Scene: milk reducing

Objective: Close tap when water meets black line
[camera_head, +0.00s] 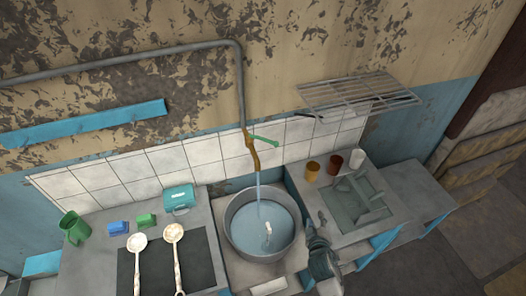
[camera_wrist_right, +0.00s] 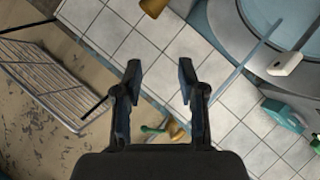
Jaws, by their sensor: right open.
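A round grey metal pot (camera_head: 233,240) stands under the wall tap and holds bluish water (camera_head: 262,215). A brass tap (camera_head: 251,150) with a green handle (camera_head: 265,141) hangs from a wall pipe. A water stream (camera_head: 258,183) runs from it into the pot, so it is flowing. A small white piece (camera_head: 267,232) shows within the pot; I cannot make out a black line. My right gripper (camera_head: 318,236) is right of the pot. In the right wrist view my right gripper (camera_wrist_right: 160,76) is open and empty, with the tap's green handle (camera_wrist_right: 152,129) beyond its fingers. My left gripper is out of view.
A wire rack (camera_head: 360,92) juts from the wall at upper right. Several cups (camera_head: 335,163) stand right of the pot, by a grey basin (camera_head: 356,203). Two ladles (camera_head: 173,234), a green mug (camera_head: 74,228) and a teal box (camera_head: 178,198) are on the left counter.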

